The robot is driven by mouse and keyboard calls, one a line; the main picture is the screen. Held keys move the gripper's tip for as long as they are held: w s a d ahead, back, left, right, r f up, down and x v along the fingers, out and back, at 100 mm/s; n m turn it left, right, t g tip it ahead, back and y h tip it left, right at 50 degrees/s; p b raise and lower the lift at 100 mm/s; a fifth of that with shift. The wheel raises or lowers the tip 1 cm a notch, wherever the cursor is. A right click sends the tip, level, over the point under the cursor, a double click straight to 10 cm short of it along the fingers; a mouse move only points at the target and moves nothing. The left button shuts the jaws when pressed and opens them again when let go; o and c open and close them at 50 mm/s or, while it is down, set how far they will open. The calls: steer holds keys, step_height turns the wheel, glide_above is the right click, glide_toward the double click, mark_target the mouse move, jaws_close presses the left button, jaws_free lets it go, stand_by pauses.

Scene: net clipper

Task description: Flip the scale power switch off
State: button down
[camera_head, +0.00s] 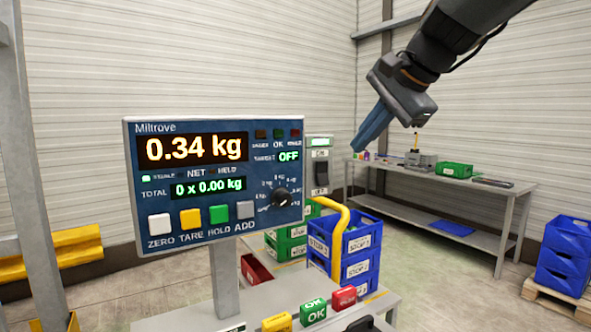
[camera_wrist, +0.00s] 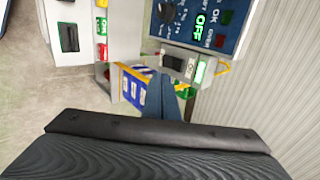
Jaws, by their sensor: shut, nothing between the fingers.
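The scale's blue display panel (camera_head: 215,185) stands on a grey post and reads 0.34 kg. The power switch box (camera_head: 320,165) is fixed at its right edge, with a dark rocker (camera_head: 321,174) between an ON label above and an OFF label below. A green lamp (camera_head: 320,142) above it is lit. I cannot tell which way the rocker is tilted. The switch box also shows in the wrist view (camera_wrist: 186,63), beyond the fingertips. My gripper (camera_head: 358,150) is shut and empty, its blue fingers pointing down-left, right of the switch box and apart from it in the picture.
A grey bench (camera_head: 505,188) with small items stands behind at right. Blue crates (camera_head: 358,240) and a yellow curved rail (camera_head: 338,238) are behind the scale. A grey column stands at left.

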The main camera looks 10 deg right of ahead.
steer(key=p, duration=0.2)
glide_toward(321, 174)
step_height(321, 174, down, 4)
steer(key=shift+w+a+f+p, duration=0.25)
steer(key=shift+w+f, duration=0.05)
steer(key=shift+w, duration=0.25)
steer(key=shift+w+a+f+p, duration=0.25)
steer(key=shift+w, duration=0.3)
steer(key=shift+w+a+f, duration=0.2)
steer(key=shift+w+f, duration=0.05)
steer(key=shift+w, duration=0.3)
steer(key=shift+w+a+f, duration=0.15)
steer(key=shift+w+f, duration=0.1)
steer(key=shift+f, duration=0.1)
steer(key=shift+s+r, duration=0.1)
steer(key=shift+r, duration=0.15)
steer(key=shift+r+p, duration=0.85)
